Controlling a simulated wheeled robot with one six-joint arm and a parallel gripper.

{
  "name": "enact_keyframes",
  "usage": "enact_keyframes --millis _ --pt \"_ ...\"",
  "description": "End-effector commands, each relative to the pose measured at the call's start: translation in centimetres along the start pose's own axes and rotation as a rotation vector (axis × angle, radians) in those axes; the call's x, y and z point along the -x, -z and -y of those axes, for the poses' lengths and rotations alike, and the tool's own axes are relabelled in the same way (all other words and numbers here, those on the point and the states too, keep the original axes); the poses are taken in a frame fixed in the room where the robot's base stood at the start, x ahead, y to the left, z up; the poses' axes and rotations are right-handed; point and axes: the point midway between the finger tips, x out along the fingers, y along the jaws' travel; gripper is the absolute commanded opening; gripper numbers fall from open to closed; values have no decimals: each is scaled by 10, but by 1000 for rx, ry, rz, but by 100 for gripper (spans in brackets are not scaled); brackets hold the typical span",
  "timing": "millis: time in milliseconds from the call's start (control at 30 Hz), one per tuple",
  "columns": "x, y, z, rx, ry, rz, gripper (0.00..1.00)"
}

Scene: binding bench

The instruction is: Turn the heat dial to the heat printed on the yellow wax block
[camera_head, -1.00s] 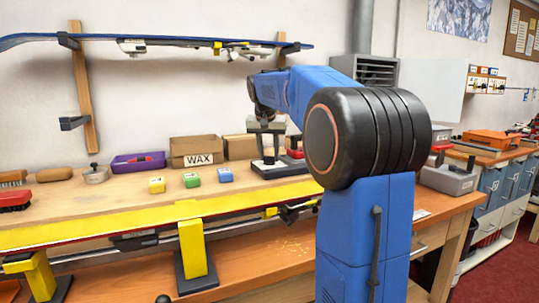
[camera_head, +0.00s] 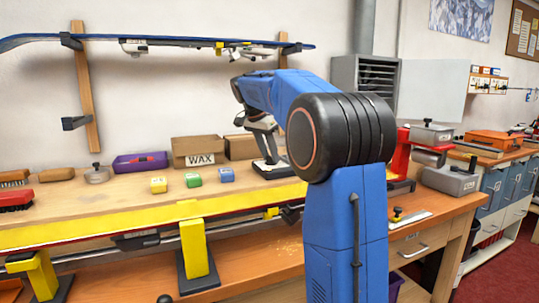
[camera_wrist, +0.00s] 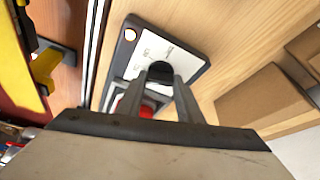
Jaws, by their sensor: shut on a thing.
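The yellow wax block (camera_head: 158,185) stands on the bench at the left end of a row of three small blocks. Its print is too small to read. The heat dial (camera_wrist: 161,69) is a dark round knob on a pale panel (camera_wrist: 137,62) with small marks that I cannot read. My gripper (camera_wrist: 160,75) is shut on the dial, one finger on each side. In the head view my gripper (camera_head: 269,157) reaches down to the dark-edged panel unit (camera_head: 258,170); my arm partly covers it and the dial is hidden there.
A green block (camera_head: 192,180) and a blue block (camera_head: 226,175) stand right of the yellow one. Cardboard boxes, one marked WAX (camera_head: 198,152), stand behind. A yellow ski (camera_head: 100,232) runs along the bench front. A red part (camera_wrist: 133,105) sits close beside the fingers.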

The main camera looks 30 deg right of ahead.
Motion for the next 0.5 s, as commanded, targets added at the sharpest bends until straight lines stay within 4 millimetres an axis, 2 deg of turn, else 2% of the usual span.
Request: enact_keyframes --millis 433,467,500 --pt "0 0 0 -8 -2 0 10" --pt "0 0 0 -8 -2 0 38" --pt "0 0 0 -7 -2 0 47"
